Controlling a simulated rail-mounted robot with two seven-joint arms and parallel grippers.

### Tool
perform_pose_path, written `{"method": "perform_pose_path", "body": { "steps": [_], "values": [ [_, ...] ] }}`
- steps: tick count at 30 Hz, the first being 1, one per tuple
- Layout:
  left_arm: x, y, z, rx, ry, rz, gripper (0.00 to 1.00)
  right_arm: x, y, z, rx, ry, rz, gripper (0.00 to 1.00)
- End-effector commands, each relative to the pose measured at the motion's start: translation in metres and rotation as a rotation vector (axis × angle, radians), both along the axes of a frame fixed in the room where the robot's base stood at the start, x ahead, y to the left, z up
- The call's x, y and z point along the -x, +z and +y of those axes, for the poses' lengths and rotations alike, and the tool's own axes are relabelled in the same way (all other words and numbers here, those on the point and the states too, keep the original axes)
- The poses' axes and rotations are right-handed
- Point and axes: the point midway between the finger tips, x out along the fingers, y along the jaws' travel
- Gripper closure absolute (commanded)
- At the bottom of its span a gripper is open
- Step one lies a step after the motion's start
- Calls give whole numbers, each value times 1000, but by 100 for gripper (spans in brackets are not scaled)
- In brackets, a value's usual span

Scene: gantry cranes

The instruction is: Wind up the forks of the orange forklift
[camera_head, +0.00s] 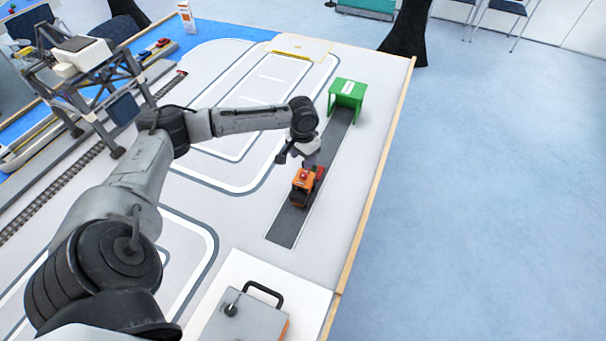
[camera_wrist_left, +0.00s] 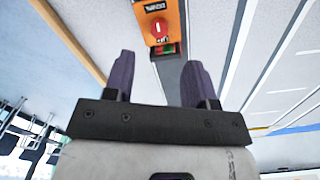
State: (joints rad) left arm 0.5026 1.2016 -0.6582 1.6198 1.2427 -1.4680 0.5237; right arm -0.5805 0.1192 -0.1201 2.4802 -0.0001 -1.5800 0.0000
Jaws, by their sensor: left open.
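The orange forklift (camera_head: 300,190) stands on a dark grey strip (camera_head: 285,226) on the table. In the left wrist view, the forklift (camera_wrist_left: 173,18) shows at the top, with a red round knob (camera_wrist_left: 158,29) on its orange face and red and green parts below. My left gripper (camera_head: 311,160) is just beyond the forklift in the head view and partly overlaps it. In the wrist view its two purple fingers (camera_wrist_left: 160,60) are apart with nothing between them, and the knob lies beyond the fingertips. The forks cannot be made out clearly. My right gripper is not in view.
A green gate-like stand (camera_head: 347,90) is at the far end of the strip. A grey box (camera_head: 240,318) with a black handle is at the front. A grey gantry crane (camera_head: 85,75) stands on the left. The table's wooden edge (camera_head: 376,178) runs close on the right.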

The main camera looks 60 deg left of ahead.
Motion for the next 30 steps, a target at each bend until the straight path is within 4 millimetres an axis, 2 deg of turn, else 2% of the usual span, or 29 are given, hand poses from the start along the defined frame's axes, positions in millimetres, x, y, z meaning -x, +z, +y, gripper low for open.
{"method": "perform_pose_path", "body": {
  "steps": [1, 3, 12, 19, 30],
  "values": [
    [0, -13, 0, 0, 1, 2, 49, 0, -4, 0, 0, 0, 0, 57],
    [0, -26, 0, 0, 0, 2, 49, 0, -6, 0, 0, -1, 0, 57],
    [0, -68, 0, -1, -2, -1, 49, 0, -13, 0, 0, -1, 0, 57],
    [0, -82, 0, -1, -1, -1, 49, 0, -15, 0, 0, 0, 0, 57],
    [0, -85, 0, -1, -2, -1, 49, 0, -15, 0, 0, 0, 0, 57]
  ]
}}
